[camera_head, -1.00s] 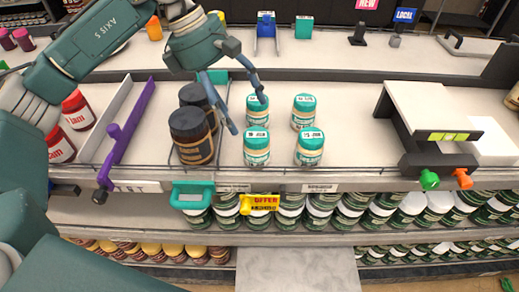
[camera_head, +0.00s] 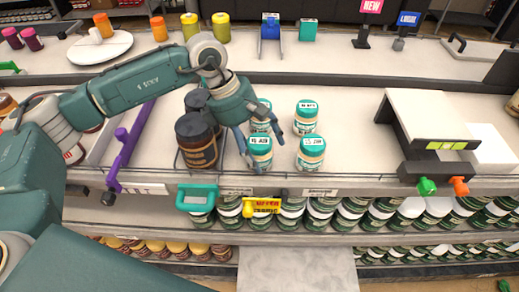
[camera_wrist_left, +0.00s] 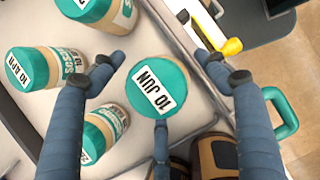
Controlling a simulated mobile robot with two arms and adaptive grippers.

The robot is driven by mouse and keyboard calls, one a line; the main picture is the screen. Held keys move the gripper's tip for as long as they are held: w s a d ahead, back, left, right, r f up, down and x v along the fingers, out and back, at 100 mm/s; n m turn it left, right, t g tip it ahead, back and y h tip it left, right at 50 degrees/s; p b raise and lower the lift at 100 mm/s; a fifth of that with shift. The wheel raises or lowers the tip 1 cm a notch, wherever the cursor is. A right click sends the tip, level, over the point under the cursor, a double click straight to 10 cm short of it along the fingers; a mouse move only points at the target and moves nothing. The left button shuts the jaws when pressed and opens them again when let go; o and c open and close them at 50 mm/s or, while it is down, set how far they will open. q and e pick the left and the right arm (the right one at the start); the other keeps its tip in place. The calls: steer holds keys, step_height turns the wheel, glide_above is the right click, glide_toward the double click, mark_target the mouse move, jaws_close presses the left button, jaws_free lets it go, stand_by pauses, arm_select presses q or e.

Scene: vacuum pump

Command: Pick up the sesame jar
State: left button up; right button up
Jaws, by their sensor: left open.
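Several teal-lidded jars with pale contents stand on the shelf; I take these to be the sesame jars. My left gripper (camera_head: 263,148) is over the front-left jar (camera_head: 260,154), fingers open and pointing down around it. In the left wrist view this jar's lid (camera_wrist_left: 155,92), labelled "10 JUN", is between the spread fingers (camera_wrist_left: 160,72); contact cannot be told. The front-right jar (camera_head: 310,153) and back-right jar (camera_head: 305,118) stand clear. The back-left jar (camera_head: 262,118) is partly hidden by the gripper. My right gripper is not in view.
Dark brown jars (camera_head: 196,140) stand close left of the gripper. A purple divider (camera_head: 128,147) is further left. A teal handle (camera_head: 197,197) and yellow tag (camera_head: 262,206) are on the front edge. A white box (camera_head: 428,115) is at right; the shelf between it and the jars is clear.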

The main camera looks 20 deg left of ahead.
arm_select(q)
steer(key=c, duration=1.2)
steer(key=shift+c, duration=0.8)
steer(key=shift+w+r, duration=0.1)
